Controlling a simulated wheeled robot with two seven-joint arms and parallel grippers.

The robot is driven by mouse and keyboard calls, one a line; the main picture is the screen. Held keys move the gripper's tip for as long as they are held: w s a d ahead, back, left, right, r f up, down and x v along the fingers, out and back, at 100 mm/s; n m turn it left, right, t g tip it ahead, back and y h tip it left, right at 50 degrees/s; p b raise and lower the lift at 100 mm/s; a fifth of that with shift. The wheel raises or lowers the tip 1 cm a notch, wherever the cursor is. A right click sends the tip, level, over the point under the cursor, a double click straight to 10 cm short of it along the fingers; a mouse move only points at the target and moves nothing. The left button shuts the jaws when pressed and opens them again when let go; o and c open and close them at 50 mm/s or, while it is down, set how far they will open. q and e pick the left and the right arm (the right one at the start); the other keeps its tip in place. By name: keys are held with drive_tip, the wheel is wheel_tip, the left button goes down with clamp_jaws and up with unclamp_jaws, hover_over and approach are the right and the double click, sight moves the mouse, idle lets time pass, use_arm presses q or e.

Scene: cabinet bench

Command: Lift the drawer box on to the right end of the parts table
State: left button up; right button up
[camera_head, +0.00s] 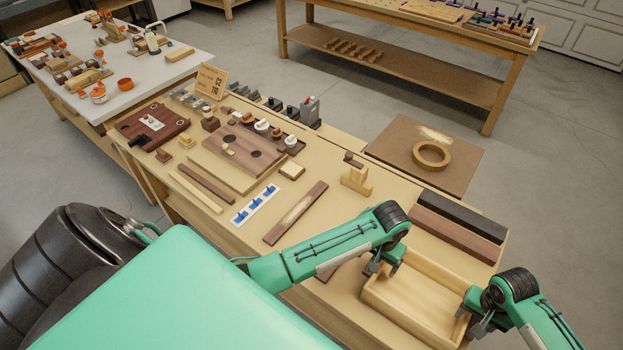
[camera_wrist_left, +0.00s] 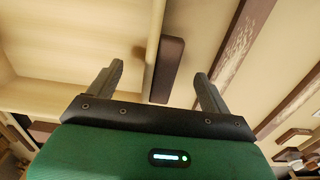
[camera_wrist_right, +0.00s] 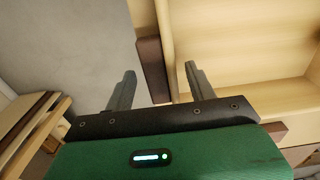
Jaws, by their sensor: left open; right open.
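The drawer box (camera_head: 415,298) is a pale open wooden box at the near right end of the parts table (camera_head: 345,302). It looks empty. I cannot tell whether it rests fully on the top or overhangs the edge. My left gripper (camera_head: 374,266) is open at its left wall; in the left wrist view the wall and a dark brown grip (camera_wrist_left: 168,70) lie between the fingers (camera_wrist_left: 158,72). My right gripper (camera_head: 472,322) is open at its right wall; in the right wrist view the wall and a dark grip (camera_wrist_right: 151,66) lie between the fingers (camera_wrist_right: 160,72).
Dark planks (camera_head: 455,222) lie just behind the box. A brown board with a wooden ring (camera_head: 431,155) is further back. A worn brown strip (camera_head: 296,212), blue-marked card (camera_head: 254,205) and small parts fill the table to the left. Grey floor lies beyond the right edge.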

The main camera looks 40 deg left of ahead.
drive_tip(key=o, duration=0.6)
drive_tip(key=shift+c, duration=0.2)
use_arm(q)
drive_tip(key=shift+r, duration=0.1)
use_arm(e)
drive_tip(key=shift+r, duration=0.1)
use_arm(q)
drive_tip(key=shift+a+r+p, duration=0.3)
drive_tip(key=shift+r+p, duration=0.25)
drive_tip(key=shift+p, duration=0.3)
use_arm(e)
drive_tip(key=shift+r, duration=0.75)
use_arm(q)
drive_tip(key=shift+a+r+p, duration=0.6)
drive_tip(key=shift+r+p, duration=0.35)
drive_tip(key=shift+p, duration=0.25)
drive_tip(key=shift+a+r+p, duration=0.6)
drive_tip(key=shift+r+p, duration=0.3)
drive_tip(key=shift+p, duration=0.25)
use_arm(e)
drive_tip(key=shift+r, duration=2.35)
use_arm(q)
drive_tip(key=shift+r, duration=0.1)
use_arm(e)
drive_tip(key=shift+r, duration=0.1)
